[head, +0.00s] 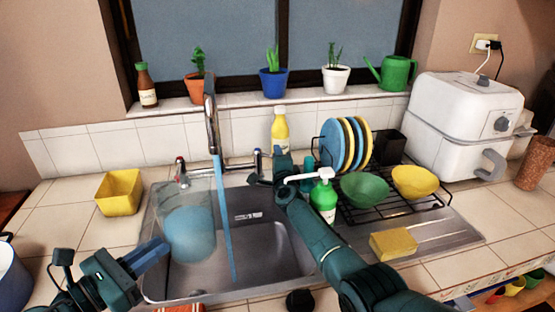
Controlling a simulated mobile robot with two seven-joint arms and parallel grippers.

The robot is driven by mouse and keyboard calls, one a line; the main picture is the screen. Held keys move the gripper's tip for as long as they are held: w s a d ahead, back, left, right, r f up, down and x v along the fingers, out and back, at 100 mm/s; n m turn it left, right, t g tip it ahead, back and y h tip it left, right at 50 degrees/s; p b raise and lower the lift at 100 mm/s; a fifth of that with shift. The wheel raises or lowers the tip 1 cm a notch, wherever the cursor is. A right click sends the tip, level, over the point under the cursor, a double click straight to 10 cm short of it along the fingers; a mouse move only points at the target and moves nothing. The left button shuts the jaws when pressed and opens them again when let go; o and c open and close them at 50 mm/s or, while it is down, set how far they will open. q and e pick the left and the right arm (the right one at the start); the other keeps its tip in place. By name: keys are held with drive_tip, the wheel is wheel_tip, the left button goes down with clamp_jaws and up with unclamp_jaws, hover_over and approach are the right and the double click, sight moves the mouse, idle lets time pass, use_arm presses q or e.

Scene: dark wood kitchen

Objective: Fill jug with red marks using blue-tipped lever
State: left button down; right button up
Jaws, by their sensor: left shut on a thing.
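A see-through jug (188,228) is over the left part of the sink, its lower part tinted blue; I cannot make out red marks. My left gripper (150,253) is shut on the jug at its lower left; the exact grip is unclear. Water (225,220) runs from the tap (211,120) and appears to fall just right of the jug into the sink. The blue-tipped lever (258,162) is right of the tap. My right gripper (272,178) is at this lever; its fingers are mostly hidden. The red-tipped lever (181,168) is on the left.
The metal sink (262,262) lies below. A yellow container (119,193) stands to its left. A green soap bottle (323,198) and a dish rack (360,213) with plates and bowls are close to my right arm. A yellow sponge (393,245) lies on the drainboard.

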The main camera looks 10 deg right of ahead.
clamp_jaws()
idle(0.4)
drive_tip(key=shift+s+a+m+g+h, duration=0.2)
drive_tip(key=shift+s+a+m+h, duration=0.15)
drive_tip(key=shift+m+h, duration=0.55)
drive_tip(key=shift+s+a+m+g+h, duration=0.2)
drive_tip(key=shift+a+m+h, duration=0.3)
drive_tip(key=shift+h, duration=0.7)
drive_tip(key=shift+d, duration=0.1)
unclamp_jaws()
